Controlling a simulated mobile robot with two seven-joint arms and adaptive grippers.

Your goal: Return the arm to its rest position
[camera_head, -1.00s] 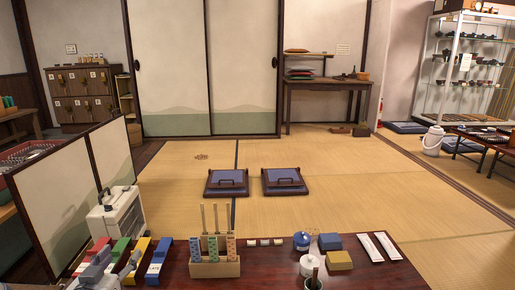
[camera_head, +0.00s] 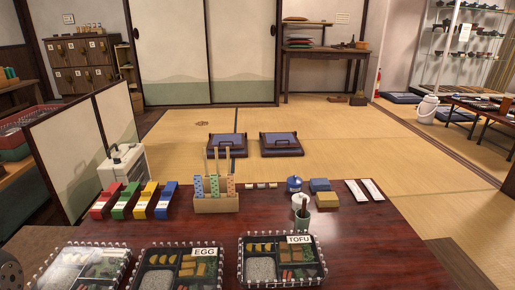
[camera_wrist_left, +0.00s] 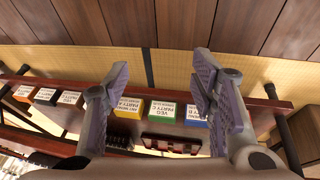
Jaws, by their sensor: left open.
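My left gripper (camera_wrist_left: 160,85) shows in the left wrist view with its two fingers spread wide and nothing between them. Beyond the fingers is a dark red tabletop with several labelled coloured blocks, among them a yellow block (camera_wrist_left: 128,108), a green block (camera_wrist_left: 162,112) and a blue block (camera_wrist_left: 195,115). In the head view only a dark rounded part of my left arm shows at the lower left edge; its gripper is outside that view. My right gripper is in neither view.
Bento boxes, labelled EGG (camera_head: 180,267) and TOFU (camera_head: 282,260) among them, line the near edge of the table (camera_head: 380,250). Behind are coloured blocks (camera_head: 122,202), a wooden holder (camera_head: 217,203) and a cup (camera_head: 301,217). A folding screen (camera_head: 70,150) stands left. The table's right side is clear.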

